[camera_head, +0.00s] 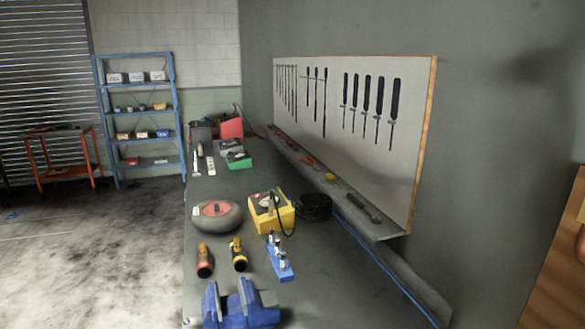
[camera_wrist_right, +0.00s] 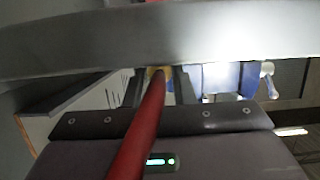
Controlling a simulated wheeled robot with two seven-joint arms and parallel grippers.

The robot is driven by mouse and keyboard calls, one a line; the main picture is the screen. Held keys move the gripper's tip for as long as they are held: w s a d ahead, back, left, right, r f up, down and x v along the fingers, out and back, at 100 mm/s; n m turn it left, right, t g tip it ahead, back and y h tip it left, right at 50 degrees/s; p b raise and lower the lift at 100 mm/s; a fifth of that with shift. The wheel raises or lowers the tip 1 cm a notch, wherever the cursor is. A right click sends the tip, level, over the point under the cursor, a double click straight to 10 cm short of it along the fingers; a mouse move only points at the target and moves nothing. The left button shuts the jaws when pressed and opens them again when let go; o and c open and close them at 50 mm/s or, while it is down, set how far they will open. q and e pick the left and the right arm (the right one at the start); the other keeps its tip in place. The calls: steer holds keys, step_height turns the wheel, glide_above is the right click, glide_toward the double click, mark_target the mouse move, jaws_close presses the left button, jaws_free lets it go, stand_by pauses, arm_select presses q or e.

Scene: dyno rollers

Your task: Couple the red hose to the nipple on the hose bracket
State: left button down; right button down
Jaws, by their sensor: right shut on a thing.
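The red hose (camera_wrist_right: 140,130) runs up the middle of the right wrist view, and a yellowish end piece (camera_wrist_right: 157,72) shows at its far end. My right gripper (camera_wrist_right: 158,84) is shut on the hose near that end, one dark finger on each side. The blue hose bracket (camera_head: 282,269), with several silver nipples, stands on the bench in the head view, behind and right of the vise. The red hose and both grippers are out of the head view. I cannot see the hose end touching any nipple. My left gripper is in no view.
A blue vise (camera_head: 240,307) stands at the bench's (camera_head: 330,270) near end. A red-ended torch-like tool (camera_head: 204,262), a yellow one (camera_head: 239,255), a round grey-red item (camera_head: 217,214) and a yellow box (camera_head: 268,213) lie beyond. A grey bar (camera_wrist_right: 160,38) crosses the wrist view.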

steer(key=shift+r+p, duration=2.8)
steer(key=shift+r, duration=0.2)
